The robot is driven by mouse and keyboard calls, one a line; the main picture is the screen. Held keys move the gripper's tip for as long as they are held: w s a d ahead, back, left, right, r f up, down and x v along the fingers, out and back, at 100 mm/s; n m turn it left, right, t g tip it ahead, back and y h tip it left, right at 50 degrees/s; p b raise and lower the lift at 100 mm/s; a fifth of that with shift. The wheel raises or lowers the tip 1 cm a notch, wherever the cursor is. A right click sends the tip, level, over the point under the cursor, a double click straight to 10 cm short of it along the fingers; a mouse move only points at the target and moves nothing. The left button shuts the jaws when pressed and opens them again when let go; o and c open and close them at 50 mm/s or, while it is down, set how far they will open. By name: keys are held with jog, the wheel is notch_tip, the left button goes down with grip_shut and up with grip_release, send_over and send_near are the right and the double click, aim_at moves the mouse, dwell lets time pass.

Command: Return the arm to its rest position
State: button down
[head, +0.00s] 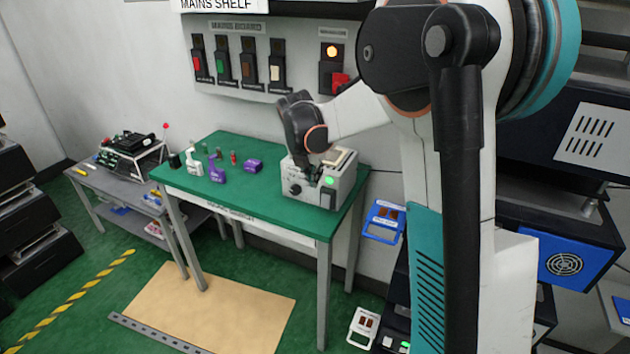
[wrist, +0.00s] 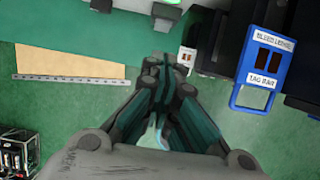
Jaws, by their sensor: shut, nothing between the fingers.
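My arm reaches out over the green-topped table (head: 222,190) in the head view. My gripper (head: 318,178) points down at the grey box (head: 320,195) with a lit green lamp near the table's right end. From the head view I cannot tell whether it touches the box. In the wrist view my gripper (wrist: 168,62) has its fingers together, with nothing seen between them. Part of the box's top is hidden behind the gripper in the head view.
Purple and white items (head: 217,170) stand on the table's left half. A wall panel (head: 240,65) holds several switches and a lit orange lamp. A blue tag holder (head: 383,221) is right of the table. A grey side bench (head: 115,185) stands at left.

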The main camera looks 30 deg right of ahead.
dwell(0.5)
jog(key=s+a+r+m+t+y, duration=0.1)
jog(key=s+a+r+m, duration=0.25)
jog(key=s+m, duration=0.3)
jog(key=s+a+r+m+t, duration=0.1)
jog(key=s+a+r+m, duration=0.3)
jog(key=s, duration=0.3)
jog(key=s+a+r+m+t+y, duration=0.1)
jog(key=s+a+r+m, duration=0.15)
jog(key=s+m, duration=0.4)
jog(key=s+a+f+m, duration=0.2)
jog(key=s+m, duration=0.2)
jog(key=s, duration=0.1)
jog(key=s+a+f+m+t+y, duration=0.1)
jog(key=s+a+f+m, duration=0.1)
jog(key=s+m, duration=0.2)
jog(key=shift+s+a+m+t, duration=0.3)
jog(key=shift+s+a, duration=0.05)
jog(key=shift+s, duration=0.4)
